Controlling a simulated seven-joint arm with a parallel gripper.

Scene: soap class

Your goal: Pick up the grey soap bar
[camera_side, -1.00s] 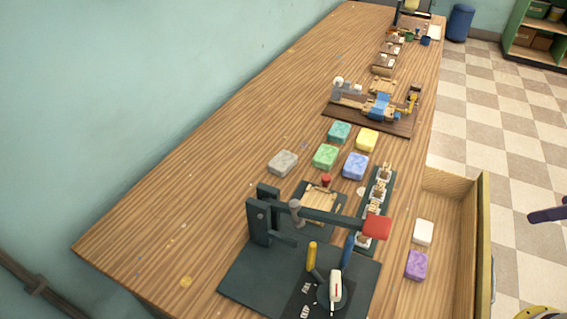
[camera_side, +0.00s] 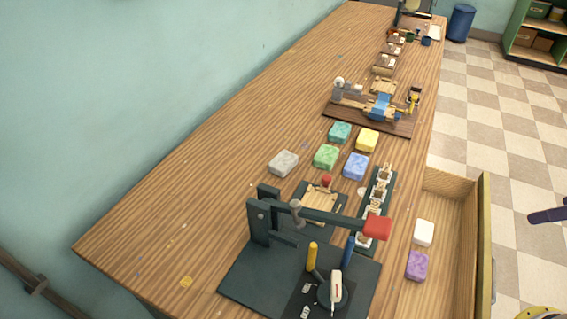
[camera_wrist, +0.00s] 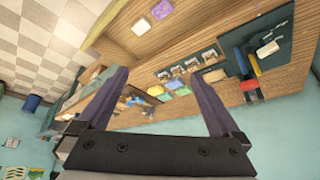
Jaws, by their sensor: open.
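The grey soap bar (camera_side: 283,163) lies on the wooden table, left of the green soap (camera_side: 326,157) in the side view. I cannot make it out clearly in the wrist view. My gripper (camera_wrist: 156,75) is open and empty, its two dark purple fingers wide apart. It is high and well away from the grey bar. In the side view only a dark purple piece, which looks like one of its fingers, shows at the right edge.
Teal (camera_side: 340,132), yellow (camera_side: 367,140) and blue (camera_side: 356,166) soaps stand near the green one. A press (camera_side: 262,222) stands in front of the grey bar. An open drawer (camera_side: 450,264) holds white (camera_side: 423,232) and purple (camera_side: 417,266) soaps. Table left of the grey bar is clear.

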